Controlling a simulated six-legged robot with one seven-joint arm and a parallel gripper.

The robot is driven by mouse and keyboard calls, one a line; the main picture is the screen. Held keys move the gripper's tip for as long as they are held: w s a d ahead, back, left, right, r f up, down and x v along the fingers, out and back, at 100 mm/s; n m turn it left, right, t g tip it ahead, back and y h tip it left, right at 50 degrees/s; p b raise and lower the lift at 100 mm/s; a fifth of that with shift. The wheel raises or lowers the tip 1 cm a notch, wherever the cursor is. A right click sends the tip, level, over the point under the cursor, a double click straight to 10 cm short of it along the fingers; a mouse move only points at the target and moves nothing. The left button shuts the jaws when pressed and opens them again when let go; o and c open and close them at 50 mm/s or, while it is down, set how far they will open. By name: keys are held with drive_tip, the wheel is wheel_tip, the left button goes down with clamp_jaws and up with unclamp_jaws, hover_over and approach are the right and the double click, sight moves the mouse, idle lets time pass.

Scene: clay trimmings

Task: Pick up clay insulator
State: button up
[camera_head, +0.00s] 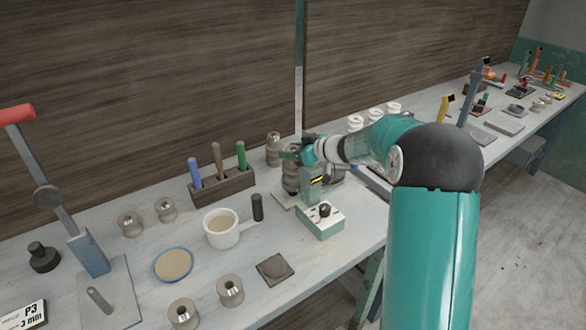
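A grey-brown ribbed clay insulator (290,184) stands upright on a small base plate at the middle of the bench. My gripper (291,156), with teal fingers, is at its top and covers part of its upper end. From this view I cannot tell whether the fingers touch it or how far apart they are. A similar ribbed clay piece (273,150) stands just behind, to the left. Smaller spool-shaped clay pieces (230,290) stand at the front and left of the bench.
A control box (320,221) with a black knob sits in front of the insulator. A tool block (224,187), white pot (221,236), blue-rimmed dish (173,265) and lever press (88,252) stand to the left. White insulators (355,122) stand behind my arm.

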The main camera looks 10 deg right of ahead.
clamp_jaws()
drive_tip(key=shift+r, duration=0.1)
wheel_tip(320, 180, up, 10)
drive_tip(key=shift+f, duration=0.1)
drive_tip(key=shift+s, duration=0.1)
